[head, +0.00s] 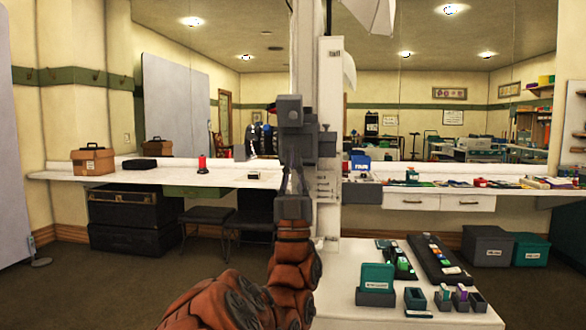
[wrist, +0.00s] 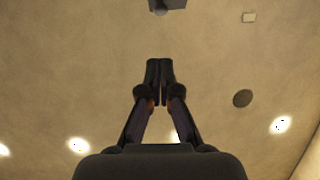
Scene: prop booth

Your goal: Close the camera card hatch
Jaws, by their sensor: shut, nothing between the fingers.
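In the wrist view my gripper (wrist: 160,75) is shut and empty, its fingertips together against the ceiling. A dark grey boxy thing (wrist: 168,4) is cut off at the top edge of that view, apart from the fingertips; I cannot tell if it is the camera. In the head view my arm rises in the middle, and grey parts around its end overlap there, so fingers and camera cannot be told apart. I cannot make out the card hatch or whether it stands open.
A white table (head: 345,300) at the front right carries teal and grey boxes and dark trays. A white counter (head: 240,178) runs along the back wall, with a brown case (head: 93,161) and a red spool (head: 202,162). A tall white column (head: 330,120) stands beside my arm. Open floor lies at left.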

